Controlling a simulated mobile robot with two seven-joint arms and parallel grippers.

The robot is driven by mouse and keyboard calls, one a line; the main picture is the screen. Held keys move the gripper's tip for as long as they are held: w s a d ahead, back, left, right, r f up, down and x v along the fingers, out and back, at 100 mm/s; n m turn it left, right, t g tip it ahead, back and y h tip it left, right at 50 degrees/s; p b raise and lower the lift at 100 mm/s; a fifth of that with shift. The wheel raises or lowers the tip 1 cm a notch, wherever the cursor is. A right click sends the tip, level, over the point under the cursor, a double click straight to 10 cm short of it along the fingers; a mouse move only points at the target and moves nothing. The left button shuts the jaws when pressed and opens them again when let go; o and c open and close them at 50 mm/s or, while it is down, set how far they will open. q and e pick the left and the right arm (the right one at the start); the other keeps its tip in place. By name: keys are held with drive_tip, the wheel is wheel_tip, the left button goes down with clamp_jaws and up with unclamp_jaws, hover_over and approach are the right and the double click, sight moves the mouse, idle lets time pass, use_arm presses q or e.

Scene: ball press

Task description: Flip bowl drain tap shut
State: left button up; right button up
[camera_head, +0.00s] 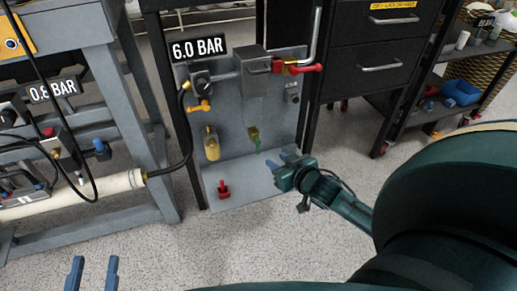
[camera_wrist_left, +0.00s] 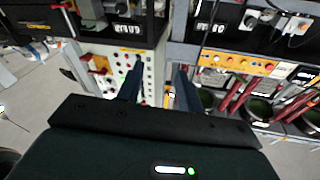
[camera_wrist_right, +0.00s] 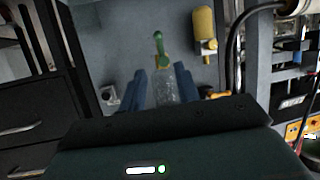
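The drain tap has a green handle (camera_head: 257,145) and a brass body (camera_head: 253,133) low on the grey panel. In the right wrist view the green handle (camera_wrist_right: 159,43) points away from a clear bowl (camera_wrist_right: 165,88), roughly in line with it. My right gripper (camera_head: 283,160) is right of and below the tap in the head view. Its fingers (camera_wrist_right: 160,85) are apart, with the clear bowl seen between them; contact cannot be told. My left gripper (camera_head: 92,272) is open and empty at the bottom left, far from the tap.
A yellow cylinder (camera_head: 212,145) hangs left of the tap. A red part (camera_head: 223,188) sits on the panel's base ledge. Red (camera_head: 305,68) and orange (camera_head: 199,106) handles are higher up. A black hose (camera_head: 187,145) runs along the left. Floor in front is clear.

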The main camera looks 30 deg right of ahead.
sight(258, 149)
drive_tip(key=b+x, duration=0.5)
drive_tip(key=x, duration=0.7)
drive_tip(key=shift+w+a+f, duration=0.1)
drive_tip(key=shift+w+f, duration=0.05)
drive_tip(key=shift+w, duration=0.25)
use_arm(q)
drive_tip(key=shift+d+f+n+t+h, duration=0.15)
drive_tip(key=shift+d+n+t+h, duration=0.15)
drive_tip(key=shift+d+n+h, duration=0.25)
drive_tip(key=shift+a, duration=0.1)
drive_tip(key=shift+w, duration=0.1)
use_arm(e)
drive_tip(key=shift+c, duration=0.5)
clamp_jaws()
